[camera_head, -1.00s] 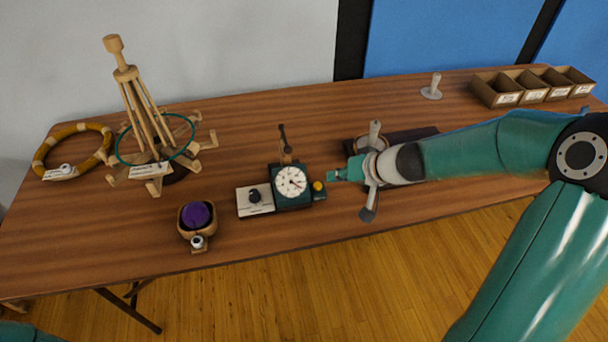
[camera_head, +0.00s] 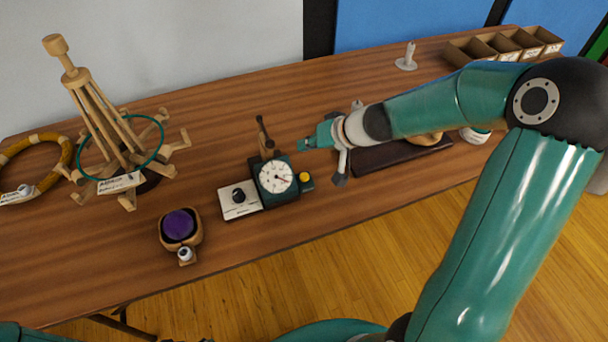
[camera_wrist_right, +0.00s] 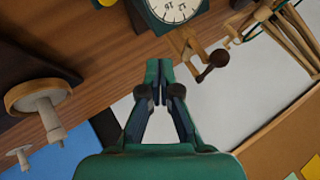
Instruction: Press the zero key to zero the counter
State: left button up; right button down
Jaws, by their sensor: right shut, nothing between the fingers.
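The counter (camera_head: 276,176) is a dark green box with a white round dial, standing mid-table. A yellow button (camera_head: 305,178), likely the zero key, sits on a small dark block at its right side. The button just shows at the top edge of the right wrist view (camera_wrist_right: 106,3), with part of the dial (camera_wrist_right: 174,8). My right gripper (camera_head: 308,143) is shut and empty, apart from the button, above and behind it in the head view. Its closed fingertips also show in the wrist view (camera_wrist_right: 159,70). My left gripper is out of view.
A wooden crank (camera_head: 264,138) stands behind the counter. A white plate with a black knob (camera_head: 238,199) adjoins its left. A purple ball in a wooden holder (camera_head: 180,226) is front left; a wooden skein winder (camera_head: 95,105) is farther left. Open boxes (camera_head: 510,46) stand back right.

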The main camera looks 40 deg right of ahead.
jog(key=b, duration=0.6)
send_over(307, 177)
notch_tip(307, 177, down, 7)
jog(key=shift+w+f, duration=0.1)
jog(key=shift+f, duration=0.05)
jog(key=shift+f+b, duration=0.6)
jog(key=shift+b, duration=0.2)
dwell(0.4)
jog(key=shift+f+b, duration=0.35)
jog(key=shift+b, duration=0.25)
jog(key=shift+f+b, duration=0.45)
jog(key=shift+b, duration=0.15)
dwell(0.5)
jog(key=shift+r, duration=0.1)
jog(key=shift+r+p, duration=0.65)
jog(key=shift+r, duration=0.15)
jog(key=shift+r, duration=0.1)
